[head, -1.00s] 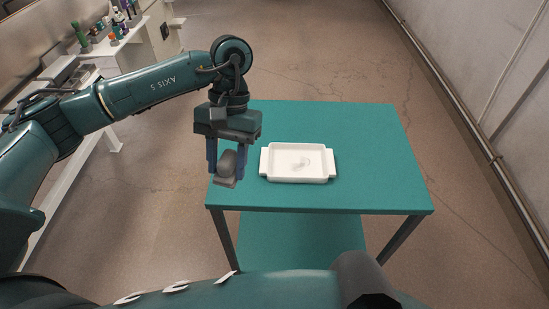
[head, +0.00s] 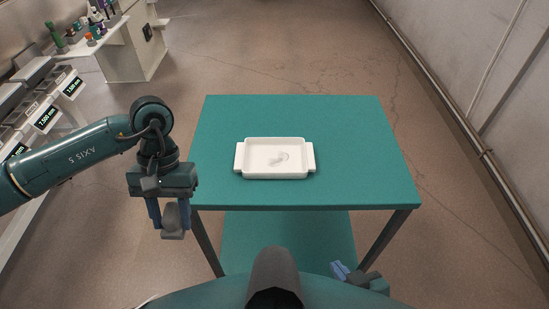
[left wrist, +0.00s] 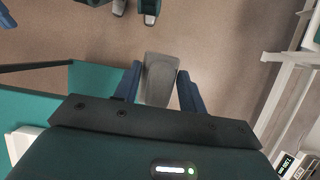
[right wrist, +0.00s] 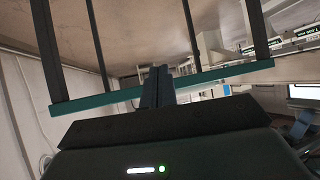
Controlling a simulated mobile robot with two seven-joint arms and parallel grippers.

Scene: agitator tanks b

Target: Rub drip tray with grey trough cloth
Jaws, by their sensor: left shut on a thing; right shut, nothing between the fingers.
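The white drip tray (head: 274,175) sits on the teal table, with a pale grey smear on its floor. The grey trough cloth (head: 172,221) is a folded-looking grey piece between the blue fingers of my left gripper (head: 170,216), which is shut on it. They are in the air just off the table's left front corner, left of the tray and apart from it. The left wrist view also shows the cloth (left wrist: 159,80) between the fingers. My right gripper (head: 342,270) is low at the front of the table, shut and empty; the right wrist view shows its fingers together (right wrist: 158,84).
The teal table (head: 360,150) is bare around the tray and has a lower shelf (head: 290,235). A white bench (head: 135,50) with bottles and devices with displays (head: 45,115) stand at the left. A wall runs along the right.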

